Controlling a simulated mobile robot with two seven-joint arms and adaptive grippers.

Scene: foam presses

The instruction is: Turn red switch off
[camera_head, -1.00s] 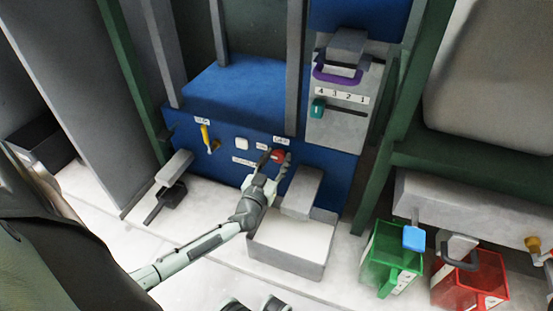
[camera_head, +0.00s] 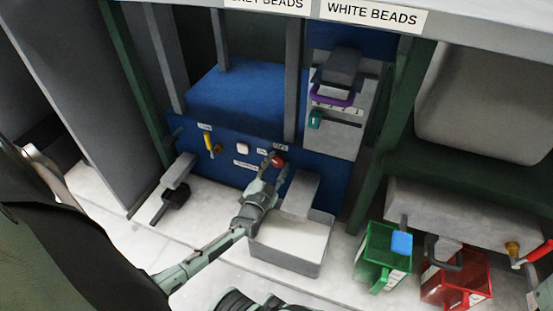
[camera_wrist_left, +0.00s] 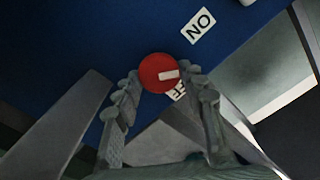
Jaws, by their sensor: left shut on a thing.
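The red switch (camera_head: 278,161) is a round knob on the front of the blue press panel (camera_head: 228,170). In the left wrist view the red switch (camera_wrist_left: 157,73) carries a white bar on its right part. An ON label (camera_wrist_left: 198,25) lies up and right of it, and an OFF label (camera_wrist_left: 180,91) is partly hidden just below right. My left gripper (camera_head: 274,168) reaches up to the panel with its fingers on either side of the knob, shut on it. In the wrist view the left gripper's fingertips (camera_wrist_left: 163,83) flank the knob. My right gripper is not in view.
A grey box (camera_head: 290,262) stands below the switch, close to my left arm. A yellow-handled lever (camera_head: 209,143) and a white button (camera_head: 243,148) are left on the panel. Green (camera_head: 372,262) and red (camera_head: 456,284) bins stand at the right. A shelf labelled WHITE BEADS (camera_head: 373,14) is above.

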